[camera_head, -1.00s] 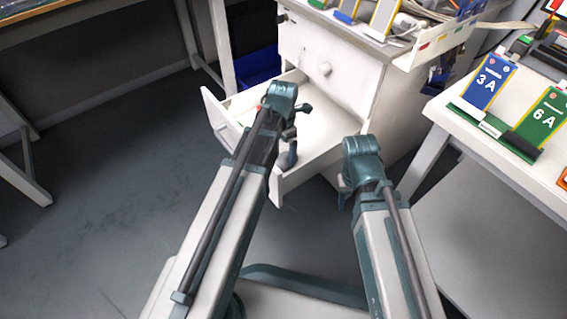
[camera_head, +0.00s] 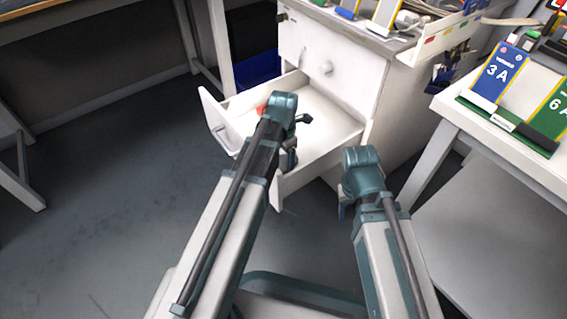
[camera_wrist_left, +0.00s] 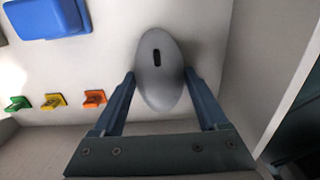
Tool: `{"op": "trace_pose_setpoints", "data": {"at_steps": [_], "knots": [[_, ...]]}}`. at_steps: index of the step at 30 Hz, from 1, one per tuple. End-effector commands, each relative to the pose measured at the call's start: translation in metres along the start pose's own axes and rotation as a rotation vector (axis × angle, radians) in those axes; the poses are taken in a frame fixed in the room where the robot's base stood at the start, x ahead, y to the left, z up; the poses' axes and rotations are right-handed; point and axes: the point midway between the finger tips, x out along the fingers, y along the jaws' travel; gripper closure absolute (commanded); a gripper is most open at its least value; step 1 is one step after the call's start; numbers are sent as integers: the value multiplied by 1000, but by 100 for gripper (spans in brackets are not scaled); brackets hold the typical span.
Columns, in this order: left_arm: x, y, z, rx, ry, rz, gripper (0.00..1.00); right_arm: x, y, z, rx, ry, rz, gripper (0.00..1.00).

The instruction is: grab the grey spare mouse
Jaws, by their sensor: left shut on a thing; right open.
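The grey mouse (camera_wrist_left: 160,85), a smooth oval with a dark slot on top, shows in the left wrist view. My left gripper (camera_wrist_left: 159,74) is shut on it, with one finger along each side. In the head view my left gripper is over the open white drawer (camera_head: 335,125), mostly hidden by its own wrist. The mouse cannot be made out there. My right gripper (camera_head: 343,207) is open and empty, to the right of the drawer's front corner, and mostly hidden by its arm.
Inside the drawer are a blue object (camera_wrist_left: 48,18) and green (camera_wrist_left: 18,103), yellow (camera_wrist_left: 53,101) and orange (camera_wrist_left: 94,98) clips. Drawer walls stand close to the gripper. A white table (camera_head: 500,145) with numbered cards stands at the right. The floor at left is clear.

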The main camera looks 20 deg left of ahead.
Motion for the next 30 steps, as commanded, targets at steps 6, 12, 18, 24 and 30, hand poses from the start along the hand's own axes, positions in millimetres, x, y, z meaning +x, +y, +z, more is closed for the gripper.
{"op": "trace_pose_setpoints", "data": {"at_steps": [6, 12, 18, 24, 30], "knots": [[0, 0, 0, 0, 0, 0, 82, 0, 0, 0, 0, 0, 0, 50], [-3, 0, 0, 0, 0, 0, 82, -3, 0, 0, 0, 0, 0, 50], [-18, 0, 0, 0, 0, 0, 82, -18, 2, 1, 0, -1, 0, 50], [-46, 0, 0, 0, 0, 0, 82, -46, 4, 3, -2, -2, 0, 50], [-78, 0, 0, 0, 0, 0, 82, -78, 8, 4, -10, -2, 0, 50]]}}
